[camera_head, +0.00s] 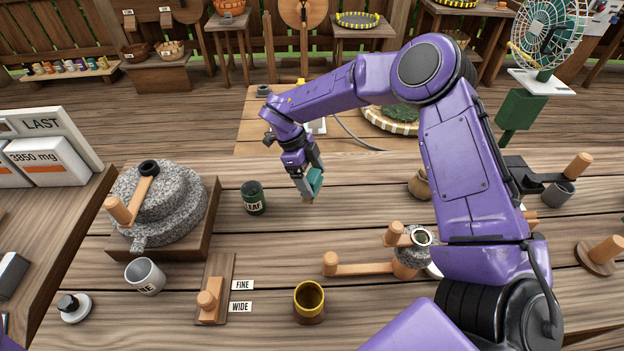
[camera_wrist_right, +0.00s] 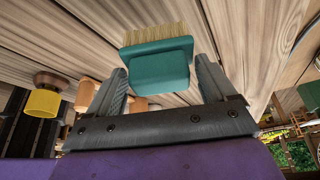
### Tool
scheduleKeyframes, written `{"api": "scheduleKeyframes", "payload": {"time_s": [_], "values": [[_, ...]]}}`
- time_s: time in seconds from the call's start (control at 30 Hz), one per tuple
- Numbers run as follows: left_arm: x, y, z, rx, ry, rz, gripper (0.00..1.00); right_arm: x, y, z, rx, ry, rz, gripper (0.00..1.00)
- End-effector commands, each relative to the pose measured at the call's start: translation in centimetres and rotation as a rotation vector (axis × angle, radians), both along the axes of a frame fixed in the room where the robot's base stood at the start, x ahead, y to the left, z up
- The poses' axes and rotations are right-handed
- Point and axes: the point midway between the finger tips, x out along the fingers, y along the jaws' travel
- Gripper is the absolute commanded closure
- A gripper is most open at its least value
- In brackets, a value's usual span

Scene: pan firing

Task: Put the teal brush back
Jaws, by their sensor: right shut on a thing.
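The teal brush (camera_head: 315,184) is in the jaws of my right gripper (camera_head: 307,178), a little right of the green leaf tin in the head view. In the right wrist view the brush's teal block (camera_wrist_right: 160,66) sits between the two grey fingers, with its pale bristles (camera_wrist_right: 152,34) pointing away from the palm. In the head view the bristles point down toward the wooden table (camera_head: 270,235); I cannot tell whether they touch it. My left gripper is not in view.
The leaf tin (camera_head: 253,198) stands close left of the brush. A stone mill (camera_head: 160,208), a grey cup (camera_head: 145,277), a brass cup (camera_head: 309,301) and a wooden-handled grinder (camera_head: 408,262) stand around. Table between tin and small brown pot (camera_head: 419,185) is mostly clear.

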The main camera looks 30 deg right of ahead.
Motion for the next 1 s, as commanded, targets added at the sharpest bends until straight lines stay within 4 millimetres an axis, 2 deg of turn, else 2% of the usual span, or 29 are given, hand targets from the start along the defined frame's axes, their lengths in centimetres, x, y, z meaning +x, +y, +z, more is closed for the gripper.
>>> {"api": "scheduleKeyframes", "payload": {"time_s": [0.1, 0.2, 0.3, 0.63, 0.67, 0.7, 0.97, 1.0], "values": [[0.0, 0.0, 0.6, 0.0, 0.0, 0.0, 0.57, 0.7, -0.7, -1.1, 0.0, 0.001, 0.001, 0.61], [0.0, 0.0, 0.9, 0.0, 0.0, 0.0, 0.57, 0.7, -0.7, -3.0, -0.001, 0.002, 0.002, 0.61], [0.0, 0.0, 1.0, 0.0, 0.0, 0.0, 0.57, 0.7, -0.7, -4.1, 0.0, 0.0, 0.003, 0.61], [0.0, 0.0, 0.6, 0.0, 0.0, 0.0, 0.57, 0.8, -0.7, -4.7, 0.001, -0.002, 0.002, 0.61], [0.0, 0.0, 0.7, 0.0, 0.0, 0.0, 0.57, 0.8, -0.7, -4.6, 0.001, -0.002, 0.002, 0.09], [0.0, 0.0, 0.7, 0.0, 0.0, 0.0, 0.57, 0.7, -0.7, -4.5, 0.001, -0.002, 0.002, 0.0], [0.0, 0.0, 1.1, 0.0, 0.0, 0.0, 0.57, 0.8, -0.7, -4.0, 0.0, -0.002, 0.003, 0.0], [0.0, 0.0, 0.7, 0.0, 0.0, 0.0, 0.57, 0.9, -0.5, -3.9, 0.001, -0.003, 0.002, 0.0]]}}
